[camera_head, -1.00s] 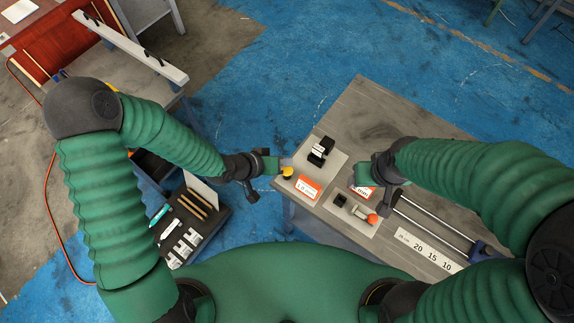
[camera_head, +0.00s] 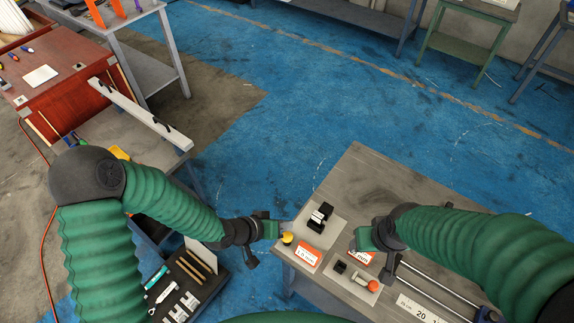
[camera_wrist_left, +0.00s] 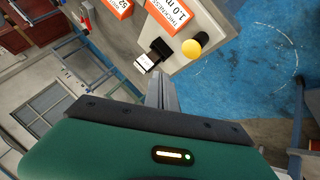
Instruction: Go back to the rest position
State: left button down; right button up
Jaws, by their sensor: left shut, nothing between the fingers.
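My left gripper (camera_head: 286,229) is at the left edge of the grey worktable (camera_head: 372,180), close to a yellow knob (camera_head: 287,238). Its fingers are shut and empty; in the left wrist view the closed fingers (camera_wrist_left: 161,92) point toward a plate with the yellow knob (camera_wrist_left: 192,49) and a black-and-white block (camera_wrist_left: 152,55). My right gripper (camera_head: 362,240) is over the worktable beside an orange-and-white label (camera_head: 361,257). Its fingertips are mostly hidden by its own body, so its opening does not show.
A plate holds a black block (camera_head: 320,216) and an orange "1.0 mm" label (camera_head: 308,254). An orange-tipped part (camera_head: 373,286), rods and a number scale (camera_head: 420,311) lie nearer the right arm. A tool tray (camera_head: 190,285) stands lower left. Blue floor (camera_head: 300,120) is open beyond.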

pick_arm(q)
jog(key=a+y, duration=0.4)
jog(key=a, duration=0.4)
jog(key=s+a+r+n+g+y+b, duration=0.1)
jog(key=s+a+r+g+y, duration=0.1)
jog(key=s+a+r, duration=0.6)
jog(key=s+a+y, duration=0.1)
jog(key=s+a, duration=0.1)
jog(key=a, duration=0.1)
jog(key=shift+s+r+n+g, duration=0.15)
jog(key=shift+r+n+g, duration=0.25)
jog(key=shift+s, duration=0.1)
